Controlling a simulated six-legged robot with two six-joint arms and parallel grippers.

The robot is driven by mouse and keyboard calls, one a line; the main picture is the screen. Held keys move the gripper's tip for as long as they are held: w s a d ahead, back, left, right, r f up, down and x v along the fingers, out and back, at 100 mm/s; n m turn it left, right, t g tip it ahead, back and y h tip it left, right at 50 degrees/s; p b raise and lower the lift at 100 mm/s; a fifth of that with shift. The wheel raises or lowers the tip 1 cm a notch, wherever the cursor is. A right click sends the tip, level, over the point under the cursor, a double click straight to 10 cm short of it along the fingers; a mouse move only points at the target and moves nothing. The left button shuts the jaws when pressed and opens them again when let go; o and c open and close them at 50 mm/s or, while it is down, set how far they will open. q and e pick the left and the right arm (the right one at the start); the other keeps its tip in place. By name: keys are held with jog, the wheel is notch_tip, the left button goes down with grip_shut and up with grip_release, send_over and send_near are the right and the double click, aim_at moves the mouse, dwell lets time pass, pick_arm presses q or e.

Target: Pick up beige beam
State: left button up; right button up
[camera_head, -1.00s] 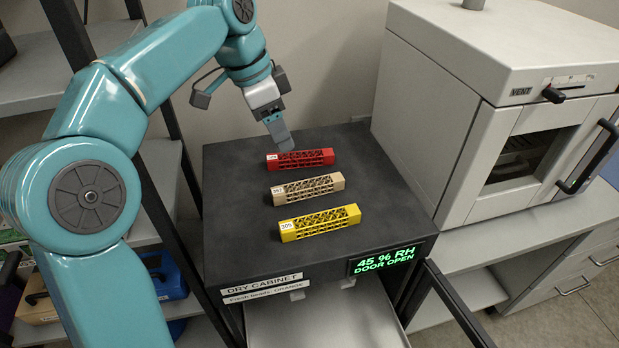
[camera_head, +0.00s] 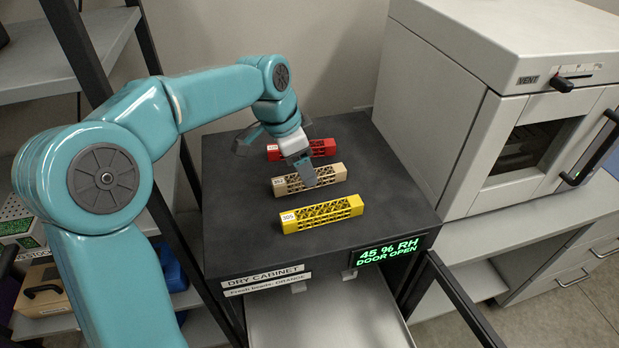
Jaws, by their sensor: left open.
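The beige beam (camera_head: 327,176) is a lattice bar lying on top of the dark dry cabinet (camera_head: 240,213), between a red beam behind it and a yellow beam in front. My left gripper (camera_head: 307,181) points down at the beige beam's left half, and its finger hides part of the lattice. The gripper is open. I cannot tell whether the fingers touch the beam or stand astride it. The beam lies flat on the cabinet. My right gripper does not show.
The red beam (camera_head: 322,147) and the yellow beam (camera_head: 322,214) lie close on either side. A white oven marked VENT (camera_head: 440,110) stands right of the cabinet. The cabinet door (camera_head: 455,300) hangs open below. A shelf rack (camera_head: 75,60) is at left.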

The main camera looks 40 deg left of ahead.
pick_arm(q)
jog(key=x, duration=0.3)
jog(key=shift+w+a+f, duration=0.15)
jog(key=shift+w+f, duration=0.05)
jog(key=shift+w, duration=0.15)
jog(key=shift+s+r, duration=0.1)
jog(key=shift+s, duration=0.15)
jog(key=c, duration=1.1)
jog(key=shift+c, duration=0.2)
